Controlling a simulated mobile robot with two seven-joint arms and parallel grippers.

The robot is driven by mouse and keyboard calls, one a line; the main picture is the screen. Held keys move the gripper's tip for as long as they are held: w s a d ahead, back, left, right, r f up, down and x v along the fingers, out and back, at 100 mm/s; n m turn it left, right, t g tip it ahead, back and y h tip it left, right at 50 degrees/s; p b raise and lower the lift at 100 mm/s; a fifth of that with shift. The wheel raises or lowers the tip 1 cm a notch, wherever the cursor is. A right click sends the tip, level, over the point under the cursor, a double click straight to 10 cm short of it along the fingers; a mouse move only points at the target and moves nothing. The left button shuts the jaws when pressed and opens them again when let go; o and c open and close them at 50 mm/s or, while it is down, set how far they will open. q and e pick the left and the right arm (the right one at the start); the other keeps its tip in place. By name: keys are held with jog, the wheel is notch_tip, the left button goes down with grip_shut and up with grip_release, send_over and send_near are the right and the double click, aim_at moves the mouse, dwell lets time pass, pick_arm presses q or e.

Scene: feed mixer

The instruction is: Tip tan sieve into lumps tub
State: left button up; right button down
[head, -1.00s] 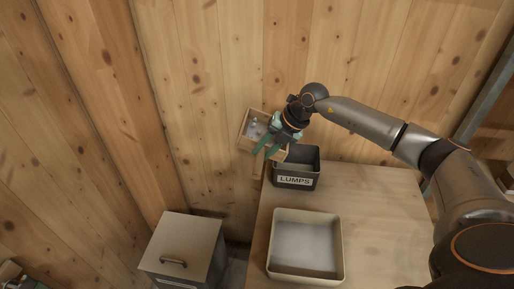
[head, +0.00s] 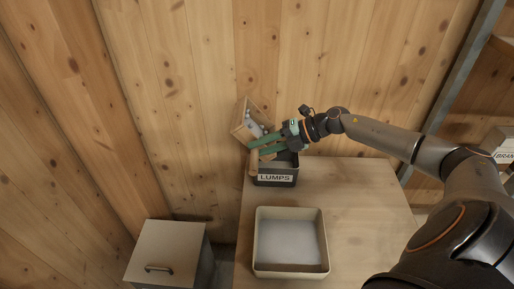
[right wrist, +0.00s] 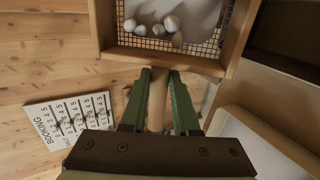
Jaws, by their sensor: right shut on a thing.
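The tan wooden sieve (head: 240,116) is held up beside and partly above the back left of the black lumps tub (head: 275,181), tilted. Several pale lumps lie on its mesh in the right wrist view, inside the wooden frame (right wrist: 165,60). My right gripper (head: 254,147) is shut on the sieve's handle, which shows between its green fingers (right wrist: 158,98). The tub is labelled LUMPS and stands on the table's back left corner. Its inside is partly hidden by the gripper. My left gripper is not in view.
A cream tray (head: 291,273) with pale powder stands on the table (head: 365,200) in front of the tub. A lidded bin (head: 170,250) stands left of the table. The plank wall is close behind. The table's right side is clear.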

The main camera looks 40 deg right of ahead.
jog(key=s+d+t+y+b, duration=0.1)
jog(key=y+b, duration=0.1)
jog(key=b, duration=0.1)
jog(key=s+d+f+t+y+b, duration=0.1)
jog(key=t+y+b, duration=0.1)
jog(key=b, duration=0.2)
jog(key=s+d+t+y+b, duration=0.1)
jog(key=t+y+b, duration=0.1)
jog(key=b, duration=0.2)
jog(key=shift+d+f, duration=0.25)
pick_arm(q)
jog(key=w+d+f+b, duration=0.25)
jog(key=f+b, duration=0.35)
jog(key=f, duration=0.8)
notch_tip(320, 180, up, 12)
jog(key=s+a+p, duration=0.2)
jog(key=p, duration=1.2)
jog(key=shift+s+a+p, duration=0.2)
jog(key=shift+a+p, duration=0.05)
jog(key=shift+p, duration=0.1)
pick_arm(e)
jog(key=w+a+r+g+h, duration=0.1)
jog(key=a+r+g+h, duration=0.1)
jog(key=shift+w+r+g+h, duration=0.3)
jog(key=shift+w+r+h, duration=0.05)
jog(key=shift+r+h, duration=0.05)
